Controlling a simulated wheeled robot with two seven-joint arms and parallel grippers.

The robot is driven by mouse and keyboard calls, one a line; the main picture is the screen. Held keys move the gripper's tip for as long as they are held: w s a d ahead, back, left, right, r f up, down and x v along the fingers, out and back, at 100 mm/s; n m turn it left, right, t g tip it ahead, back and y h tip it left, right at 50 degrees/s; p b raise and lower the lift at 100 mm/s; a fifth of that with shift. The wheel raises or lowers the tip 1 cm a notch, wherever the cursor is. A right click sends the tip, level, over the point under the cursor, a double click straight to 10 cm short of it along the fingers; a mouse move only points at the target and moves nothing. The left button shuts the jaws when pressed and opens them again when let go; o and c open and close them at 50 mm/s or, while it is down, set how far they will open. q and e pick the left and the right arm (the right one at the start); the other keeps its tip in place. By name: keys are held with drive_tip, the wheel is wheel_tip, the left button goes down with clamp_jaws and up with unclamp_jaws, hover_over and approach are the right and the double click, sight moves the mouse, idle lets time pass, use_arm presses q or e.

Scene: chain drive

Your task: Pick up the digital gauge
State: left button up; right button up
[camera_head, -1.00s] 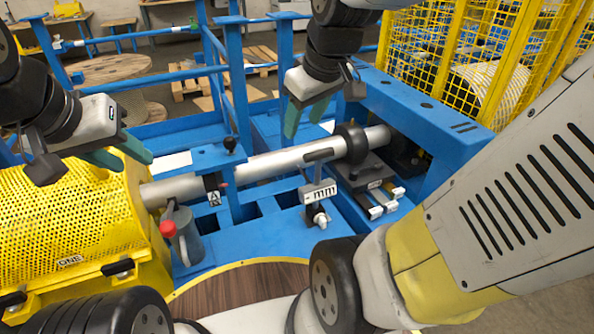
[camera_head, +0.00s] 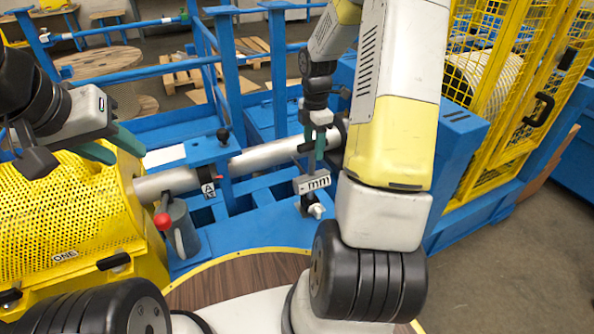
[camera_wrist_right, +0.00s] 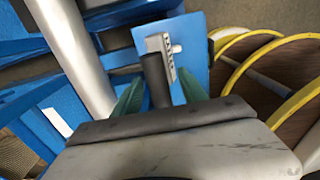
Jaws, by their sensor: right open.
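The digital gauge (camera_head: 313,182), a small unit with a white face marked "mm", stands at the middle of the blue machine frame, below the grey shaft. My right gripper (camera_head: 316,151) points down just above and behind it. In the right wrist view the gauge's white face (camera_wrist_right: 167,55) and dark body lie ahead, between the green fingertips of my right gripper (camera_wrist_right: 160,95). The fingers are open, one on each side of the dark body, and I cannot tell whether they touch it. My left gripper (camera_head: 112,147) hovers open and empty above the yellow perforated guard.
A grey shaft (camera_head: 270,156) runs across the blue frame (camera_head: 235,242) behind the gauge. A grey can with a red knob (camera_head: 179,232) stands to the left. The yellow guard (camera_head: 78,214) is at left. My right arm hides the shaft's right end.

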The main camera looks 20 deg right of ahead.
sight(312, 158)
wheel_tip(312, 158, down, 5)
drive_tip(key=shift+w+a+f, duration=0.1)
drive_tip(key=shift+a+f, duration=0.05)
clamp_jaws()
drive_tip(key=shift+w, duration=0.1)
idle(1.4)
